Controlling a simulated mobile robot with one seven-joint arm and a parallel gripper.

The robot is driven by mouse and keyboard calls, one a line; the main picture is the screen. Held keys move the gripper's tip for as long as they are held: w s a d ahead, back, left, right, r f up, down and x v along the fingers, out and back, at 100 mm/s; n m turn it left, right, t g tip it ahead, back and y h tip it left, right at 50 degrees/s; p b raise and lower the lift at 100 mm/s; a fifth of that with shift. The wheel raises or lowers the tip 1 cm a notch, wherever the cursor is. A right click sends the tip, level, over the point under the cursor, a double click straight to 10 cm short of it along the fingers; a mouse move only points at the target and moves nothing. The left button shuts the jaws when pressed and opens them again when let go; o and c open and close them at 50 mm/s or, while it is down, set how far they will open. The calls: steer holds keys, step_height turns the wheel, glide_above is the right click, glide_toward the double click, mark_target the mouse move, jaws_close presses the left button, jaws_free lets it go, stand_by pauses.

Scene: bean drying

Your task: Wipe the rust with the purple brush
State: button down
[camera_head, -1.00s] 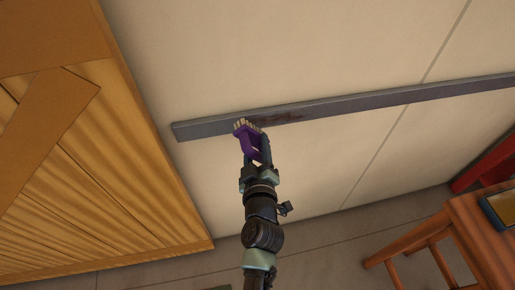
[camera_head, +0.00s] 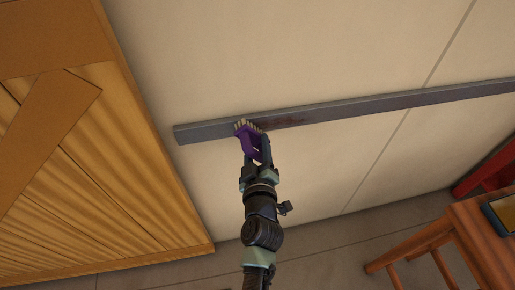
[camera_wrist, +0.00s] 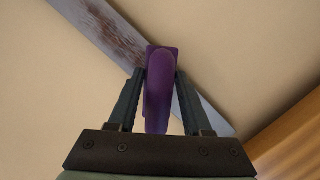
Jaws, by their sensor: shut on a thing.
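A long grey metal bar (camera_head: 400,102) runs across the pale wall in the head view. A dark reddish-brown rust patch (camera_head: 293,119) lies on it, just right of the brush; it also shows in the wrist view (camera_wrist: 115,32) at upper left. My gripper (camera_head: 257,153) is shut on the purple brush (camera_head: 246,138). The brush's pale bristles (camera_head: 247,126) point at the bar and overlap it at the left end of the rust. I cannot tell whether they touch it. In the wrist view the purple handle (camera_wrist: 159,85) sits between both fingers and hides part of the bar.
A large wooden panelled structure (camera_head: 120,170) stands on the left. A wooden stool or table (camera_head: 478,235) with a dark-edged object (camera_head: 502,215) on it is at lower right, beside a red thing (camera_head: 485,178). The wall around the bar is clear.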

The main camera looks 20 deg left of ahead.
steer(key=shift+w+a, duration=0.2)
steer(key=shift+w, duration=0.1)
steer(key=shift+w+d+f+b, duration=0.1)
steer(key=shift+w+d+b, duration=0.2)
steer(key=shift+b, duration=0.45)
steer(key=shift+w+d+b, duration=0.25)
steer(key=shift+d+b, duration=0.4)
steer(key=shift+b, duration=0.15)
steer(key=shift+w+d+b, duration=0.35)
steer(key=shift+d+b, duration=0.25)
steer(key=shift+b, duration=0.05)
